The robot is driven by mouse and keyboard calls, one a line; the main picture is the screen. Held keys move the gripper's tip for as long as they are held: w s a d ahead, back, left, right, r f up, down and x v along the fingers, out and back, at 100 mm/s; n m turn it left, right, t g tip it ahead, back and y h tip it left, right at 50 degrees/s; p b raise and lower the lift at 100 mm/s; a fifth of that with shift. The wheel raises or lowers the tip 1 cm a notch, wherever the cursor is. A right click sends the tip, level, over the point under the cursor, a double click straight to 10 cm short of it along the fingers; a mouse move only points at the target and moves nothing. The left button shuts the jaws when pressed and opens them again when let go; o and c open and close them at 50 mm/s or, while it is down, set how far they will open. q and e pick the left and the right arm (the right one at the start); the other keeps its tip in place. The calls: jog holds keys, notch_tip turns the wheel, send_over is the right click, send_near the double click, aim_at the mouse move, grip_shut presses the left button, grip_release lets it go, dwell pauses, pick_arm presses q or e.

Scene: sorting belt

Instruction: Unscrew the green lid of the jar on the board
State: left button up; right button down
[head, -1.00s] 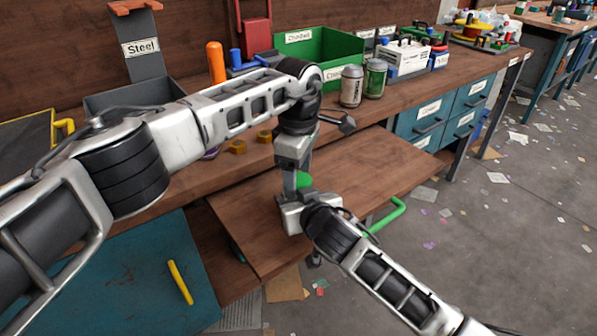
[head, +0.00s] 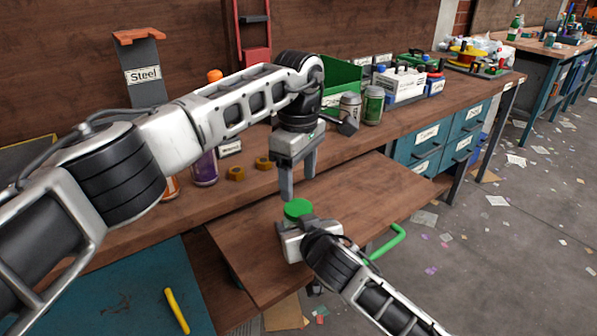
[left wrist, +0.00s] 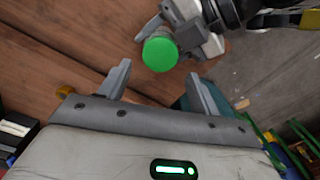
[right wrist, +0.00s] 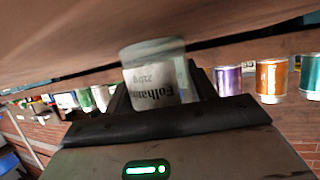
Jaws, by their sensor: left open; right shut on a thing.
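The jar (right wrist: 160,85) has a pale label and clear glass, and stands on the wooden board. Its round green lid (head: 298,208) sits on top, and also shows from above in the left wrist view (left wrist: 160,53). My right gripper (head: 292,236) is shut on the jar's body from the front right; its fingers are mostly hidden in the head view. My left gripper (head: 299,187) is open and empty, pointing down just above the lid. In the left wrist view its two fingers (left wrist: 159,74) are spread apart, with the lid beyond and between their tips.
Cans, including a purple one (head: 204,168), stand on the bench behind, near yellow nuts (head: 236,173). The board (head: 370,195) is clear right of the jar.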

aim_at(298, 207)
pick_arm(q)
notch_tip(298, 207, down, 6)
dwell(0.4)
jog(key=shift+c, duration=0.2)
jog(key=c, duration=0.9)
jog(key=o, duration=1.1)
jog(key=shift+r, duration=0.1)
